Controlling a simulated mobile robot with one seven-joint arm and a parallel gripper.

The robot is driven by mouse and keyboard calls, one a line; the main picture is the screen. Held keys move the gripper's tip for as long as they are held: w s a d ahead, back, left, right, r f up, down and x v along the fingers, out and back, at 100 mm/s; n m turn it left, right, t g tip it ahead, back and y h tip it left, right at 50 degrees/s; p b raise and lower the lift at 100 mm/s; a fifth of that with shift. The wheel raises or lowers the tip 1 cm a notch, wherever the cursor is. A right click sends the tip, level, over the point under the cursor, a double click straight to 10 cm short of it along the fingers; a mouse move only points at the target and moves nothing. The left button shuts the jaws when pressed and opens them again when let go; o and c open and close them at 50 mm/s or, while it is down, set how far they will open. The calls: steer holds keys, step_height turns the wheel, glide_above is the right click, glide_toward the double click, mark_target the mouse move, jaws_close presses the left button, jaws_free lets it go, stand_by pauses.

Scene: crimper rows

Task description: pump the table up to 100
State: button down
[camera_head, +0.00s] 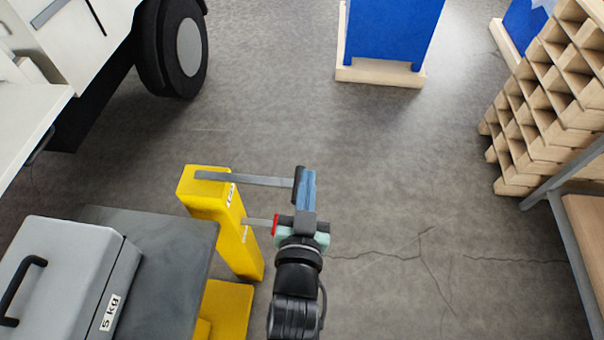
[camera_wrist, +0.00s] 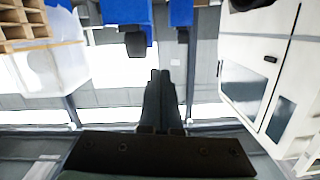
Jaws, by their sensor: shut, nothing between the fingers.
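A grey table top (camera_head: 170,262) stands at the lower left in the head view, beside a yellow pump column (camera_head: 228,225). A long grey lever (camera_head: 245,179) runs right from the column's top to a dark grip (camera_head: 297,184). A shorter lever (camera_head: 258,221) below it ends in a red part (camera_head: 275,225). My gripper (camera_head: 308,173) is shut and empty, its fingers alongside the dark grip; I cannot tell whether they touch it. The shut dark fingers also show in the wrist view (camera_wrist: 160,75). No height readout is legible.
A grey case marked 5 kg (camera_head: 62,280) sits on the table top. A white vehicle (camera_head: 75,55) stands at the upper left, a blue cabinet (camera_head: 392,35) at the back, and stacked pallets (camera_head: 545,105) at the right. The cracked floor between is clear.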

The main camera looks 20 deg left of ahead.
steer(key=s+f+g, duration=0.1)
steer(key=s+f, duration=0.2)
steer(key=f, duration=0.2)
steer(key=shift+s+f, duration=0.4)
steer(key=shift+w+a, duration=0.1)
steer(key=w+a+f, duration=0.1)
steer(key=w, duration=0.2)
steer(key=w+a+f+p, duration=0.1)
steer(key=w+f, duration=0.1)
steer(key=w, duration=0.1)
steer(key=w+a+f, duration=0.1)
steer(key=w+f, duration=0.1)
steer(key=w, duration=0.1)
steer(key=shift+a+f, duration=0.2)
steer(key=shift+a, duration=0.05)
steer(key=shift+f, duration=0.45)
steer(key=shift+f, duration=0.15)
